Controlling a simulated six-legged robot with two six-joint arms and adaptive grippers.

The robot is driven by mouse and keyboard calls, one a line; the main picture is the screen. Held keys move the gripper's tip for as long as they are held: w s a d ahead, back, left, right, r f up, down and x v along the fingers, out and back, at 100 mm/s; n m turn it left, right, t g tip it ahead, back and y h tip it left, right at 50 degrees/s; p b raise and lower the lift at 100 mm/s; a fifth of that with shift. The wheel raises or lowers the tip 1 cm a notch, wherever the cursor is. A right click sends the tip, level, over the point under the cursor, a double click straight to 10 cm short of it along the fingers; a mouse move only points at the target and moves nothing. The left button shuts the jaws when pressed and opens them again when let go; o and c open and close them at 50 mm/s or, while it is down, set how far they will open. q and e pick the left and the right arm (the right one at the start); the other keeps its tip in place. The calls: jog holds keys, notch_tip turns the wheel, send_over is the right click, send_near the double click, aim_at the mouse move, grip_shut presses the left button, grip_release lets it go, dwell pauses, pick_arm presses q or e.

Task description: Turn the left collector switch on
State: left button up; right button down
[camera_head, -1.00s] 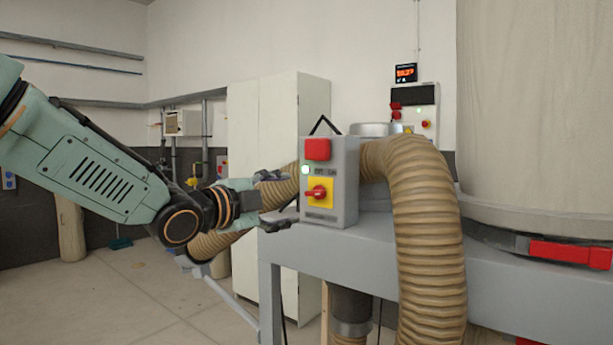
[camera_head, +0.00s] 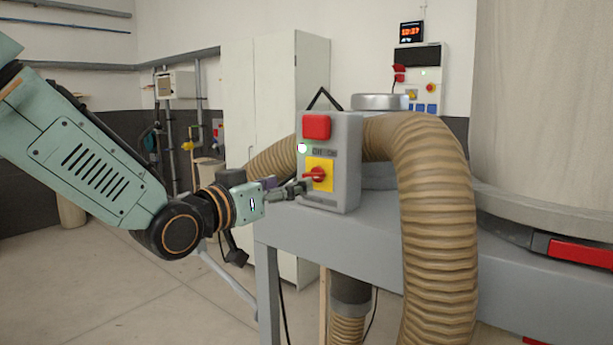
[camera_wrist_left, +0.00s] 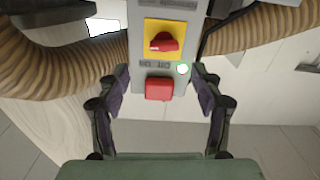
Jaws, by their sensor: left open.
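The collector switch box (camera_head: 345,165) is grey and stands upright on the grey machine frame. It has a red rotary knob (camera_head: 317,174) on a yellow plate, a red block above, and a lit whitish-green lamp (camera_head: 302,148). My left gripper (camera_head: 296,188) is just left of the knob in the head view. In the left wrist view the box is upside down, with the knob (camera_wrist_left: 163,42) beyond the open fingers (camera_wrist_left: 160,80) and the red block (camera_wrist_left: 159,89) between them. The gripper holds nothing. My right gripper is not in view.
A ribbed tan hose (camera_head: 430,200) arches right of the box. The grey frame (camera_head: 385,235) carries it, with a large pale bag (camera_head: 530,100) at the right. A white cabinet (camera_head: 270,110) stands behind. Floor at the lower left is clear.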

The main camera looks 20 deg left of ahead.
aim_at(310, 176)
pick_arm(q)
jog(key=p+x, duration=0.1)
jog(key=x, duration=0.5)
jog(key=shift+w, duration=0.3)
jog(key=shift+w+a+f, duration=0.15)
jog(key=shift+w+a, duration=0.05)
jog(key=shift+w, duration=0.1)
jog(key=shift+c, duration=0.6)
jog(key=shift+w+f, duration=0.25)
jog(key=shift+w, duration=0.15)
jog(key=c, duration=0.3)
jog(key=shift+s+d+r, duration=0.2)
jog(key=shift+s, duration=0.05)
jog(key=c, duration=0.3)
jog(key=shift+a, duration=0.15)
jog(key=c, duration=0.4)
jog(key=shift+m+b, duration=0.35)
jog(key=shift+m, duration=0.45)
